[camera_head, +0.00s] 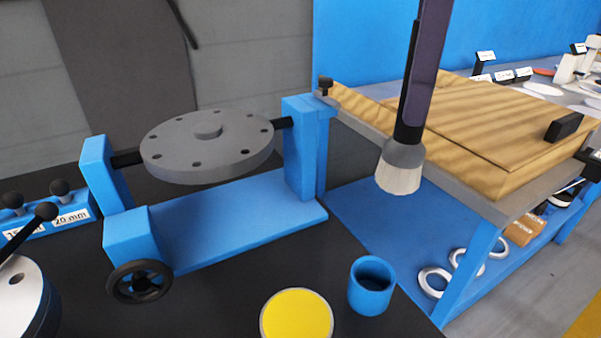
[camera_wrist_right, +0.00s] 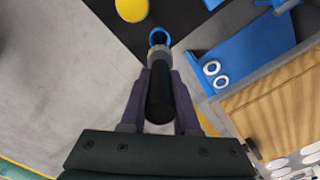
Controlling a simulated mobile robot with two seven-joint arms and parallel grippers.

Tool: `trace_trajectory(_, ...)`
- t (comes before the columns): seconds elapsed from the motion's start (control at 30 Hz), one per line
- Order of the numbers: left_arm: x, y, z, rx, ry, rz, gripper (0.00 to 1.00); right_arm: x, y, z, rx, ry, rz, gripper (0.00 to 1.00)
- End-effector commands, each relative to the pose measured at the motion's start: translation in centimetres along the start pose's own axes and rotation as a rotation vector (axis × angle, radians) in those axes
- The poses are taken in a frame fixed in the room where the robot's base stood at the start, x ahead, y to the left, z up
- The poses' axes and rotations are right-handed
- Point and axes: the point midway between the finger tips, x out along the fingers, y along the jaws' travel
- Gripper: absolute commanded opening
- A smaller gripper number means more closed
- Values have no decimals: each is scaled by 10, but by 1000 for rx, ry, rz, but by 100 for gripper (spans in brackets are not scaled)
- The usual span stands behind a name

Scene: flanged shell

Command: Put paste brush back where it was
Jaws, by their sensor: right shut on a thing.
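The paste brush (camera_head: 401,172) has a dark handle, a grey ferrule and pale bristles pointing down. My right gripper (camera_head: 422,90) is shut on its handle and holds it in the air, slightly tilted. In the right wrist view the dark handle (camera_wrist_right: 160,95) lies between the fingers of my right gripper (camera_wrist_right: 162,78). A blue cup (camera_head: 370,288) stands open on the dark table, below and to the left of the bristles in the head view. Its rim (camera_wrist_right: 159,33) shows just past the brush end in the wrist view. My left gripper is not in view.
A round yellow-topped tin (camera_head: 297,314) stands left of the cup. A blue stand (camera_head: 220,232) carries a grey flange disc (camera_head: 207,148). A wooden-topped bench (camera_head: 470,120) is at right, with pale rings (camera_head: 434,282) on its lower shelf. A lever fixture (camera_head: 25,290) is at far left.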

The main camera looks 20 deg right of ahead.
Motion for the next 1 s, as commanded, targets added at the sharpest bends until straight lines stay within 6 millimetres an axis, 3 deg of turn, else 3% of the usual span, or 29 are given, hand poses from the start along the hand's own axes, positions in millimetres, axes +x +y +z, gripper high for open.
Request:
trace_trajectory(0.23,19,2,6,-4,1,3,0,64,2,-1,9,6,10,0)
trace_trajectory(0.5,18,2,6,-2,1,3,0,133,1,-2,8,6,6,0)
trace_trajectory(1.0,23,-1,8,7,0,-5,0,196,1,-2,7,3,3,0)
